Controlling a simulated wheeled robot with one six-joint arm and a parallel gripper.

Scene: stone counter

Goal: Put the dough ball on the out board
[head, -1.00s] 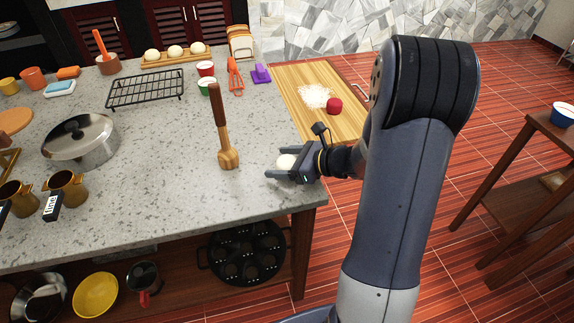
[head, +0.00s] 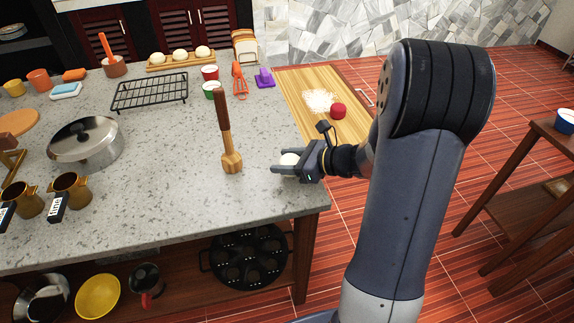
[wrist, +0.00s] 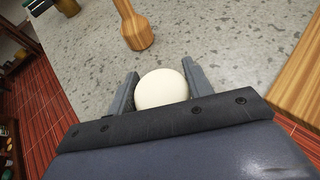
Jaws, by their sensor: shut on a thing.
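The dough ball (wrist: 162,88) is pale cream and round. In the wrist view it sits between the two fingers of my gripper (wrist: 160,84), which is shut on it. In the head view the dough ball (head: 289,159) is partly hidden by my gripper (head: 284,165), near the counter's front right corner. A wooden board with three more pale balls (head: 181,61) lies at the back of the counter; I cannot tell whether it is the out board. A larger wooden board (head: 345,125) with white flour and a red round object (head: 338,111) is at the counter's right side.
A black wire rack (head: 150,91), a lidded pot (head: 86,145), red and green cups (head: 210,73), an orange whisk (head: 240,80) and a purple item (head: 265,77) are on the counter. The front middle of the counter is clear.

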